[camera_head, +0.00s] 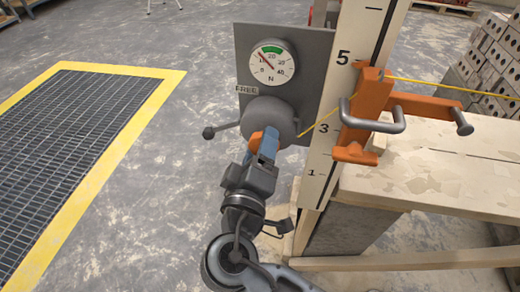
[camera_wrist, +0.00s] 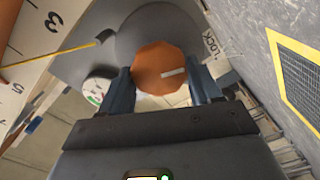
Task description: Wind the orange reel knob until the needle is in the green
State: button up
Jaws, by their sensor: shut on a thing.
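The orange reel knob (camera_wrist: 160,66) sits between the two fingers of my gripper (camera_wrist: 162,84) in the wrist view, and the gripper is shut on it. In the head view my gripper (camera_head: 264,146) reaches the front of the grey reel (camera_head: 282,117), and only an orange edge of the knob (camera_head: 255,141) shows. The round white gauge (camera_head: 272,64) is above the reel on a grey plate. Its needle points to the upper left, left of the green band (camera_head: 271,49) at the top. The gauge (camera_wrist: 98,90) is partly hidden in the wrist view.
A yellow line runs from the reel towards an orange bracket (camera_head: 368,105) on the numbered post (camera_head: 322,165). A wooden bench (camera_head: 440,175) stands right; a yellow-edged grate (camera_head: 70,120) lies left.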

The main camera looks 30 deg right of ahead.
jog(key=shift+f, duration=0.1)
jog(key=o, duration=1)
jog(key=shift+o, duration=0.2)
jog(key=v, duration=0.7)
jog(key=shift+s+a, duration=0.25)
jog(key=shift+a, duration=0.05)
